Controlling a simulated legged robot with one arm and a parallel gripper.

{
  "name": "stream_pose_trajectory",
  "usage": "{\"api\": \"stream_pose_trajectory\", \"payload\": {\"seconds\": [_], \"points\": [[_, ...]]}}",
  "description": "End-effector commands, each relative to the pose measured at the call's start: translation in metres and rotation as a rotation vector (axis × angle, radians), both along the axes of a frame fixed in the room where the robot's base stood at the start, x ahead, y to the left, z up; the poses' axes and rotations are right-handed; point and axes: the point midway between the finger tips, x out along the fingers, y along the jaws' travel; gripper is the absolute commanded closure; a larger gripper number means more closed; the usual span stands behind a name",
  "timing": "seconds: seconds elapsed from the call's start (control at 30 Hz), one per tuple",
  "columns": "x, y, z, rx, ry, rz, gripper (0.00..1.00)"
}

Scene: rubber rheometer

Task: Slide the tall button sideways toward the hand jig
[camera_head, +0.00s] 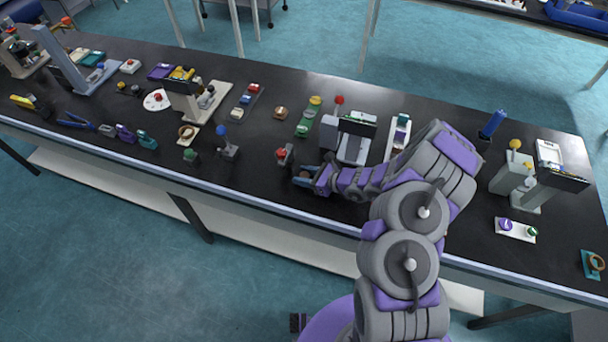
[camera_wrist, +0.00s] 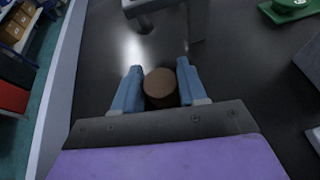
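A brown round-topped cylinder (camera_wrist: 160,84), which looks like the tall button, stands between the two blue fingers of my gripper (camera_wrist: 160,76) in the wrist view. One finger is on each side of it, very close; I cannot tell whether they press on it. In the head view my gripper (camera_head: 303,174) is low over the front part of the bench, pointing left, and the cylinder is not clear there. I cannot tell for sure which thing is the hand jig. A grey upright piece (camera_wrist: 197,20) stands ahead of my fingers in the wrist view.
A small red-topped device (camera_head: 283,155) stands just left of my gripper. A green holder (camera_head: 303,128) and a grey instrument (camera_head: 352,147) are behind it. The bench's front edge (camera_head: 250,204) is close. Bare black bench lies between the devices.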

Motion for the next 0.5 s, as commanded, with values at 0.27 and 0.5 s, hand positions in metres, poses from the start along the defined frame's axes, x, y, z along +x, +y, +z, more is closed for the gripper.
{"api": "stream_pose_trajectory", "payload": {"seconds": [0.27,0.5], "points": [[0.001,-0.0011,-0.0015,-0.002,0.002,-0.003,0.31],[0.0015,-0.0013,-0.0015,-0.002,0.002,-0.003,0.31]]}}
